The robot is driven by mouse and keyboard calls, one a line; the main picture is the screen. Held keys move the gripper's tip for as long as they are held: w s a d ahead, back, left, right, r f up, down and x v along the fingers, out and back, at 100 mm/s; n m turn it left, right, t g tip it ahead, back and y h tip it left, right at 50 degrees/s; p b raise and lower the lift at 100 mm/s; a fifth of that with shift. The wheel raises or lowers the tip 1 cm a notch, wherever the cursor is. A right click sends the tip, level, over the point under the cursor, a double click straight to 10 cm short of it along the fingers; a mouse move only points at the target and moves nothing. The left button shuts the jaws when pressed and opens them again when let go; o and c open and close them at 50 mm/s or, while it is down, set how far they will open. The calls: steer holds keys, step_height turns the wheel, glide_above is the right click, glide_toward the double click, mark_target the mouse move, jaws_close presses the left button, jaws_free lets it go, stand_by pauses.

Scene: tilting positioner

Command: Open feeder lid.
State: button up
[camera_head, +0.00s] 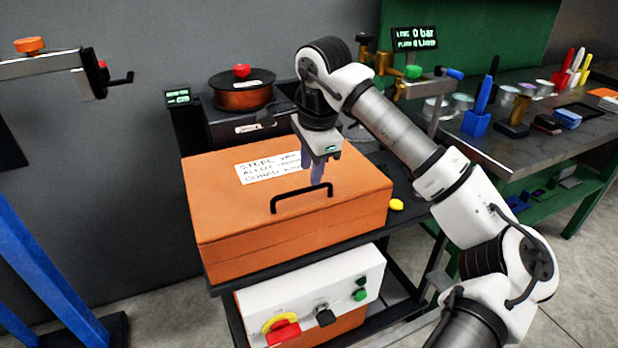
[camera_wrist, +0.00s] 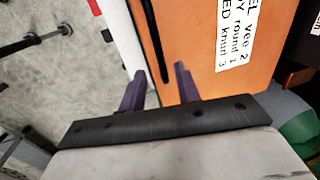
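The feeder is an orange box whose lid (camera_head: 225,208) looks shut and lies flat, with a white label on top. A black bar handle (camera_head: 301,190) stands near the lid's front edge. The handle also shows in the wrist view (camera_wrist: 150,40), running up from just beyond my fingertips. My gripper (camera_head: 317,178) points down at the right end of the handle, above the lid. In the wrist view my gripper (camera_wrist: 160,72) has its two purple fingers apart with nothing held between them. I cannot tell whether the fingers touch the handle.
A control panel (camera_head: 300,300) with a red and yellow switch and green buttons sits below the box. A blue post (camera_head: 45,270) stands at left.

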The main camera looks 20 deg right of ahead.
mark_target(308, 188)
steer(key=shift+w+f, duration=0.25)
steer(key=shift+f, duration=0.85)
steer(key=shift+w+f, duration=0.2)
steer(key=shift+f, duration=0.9)
steer(key=shift+c, duration=0.2)
jaws_close()
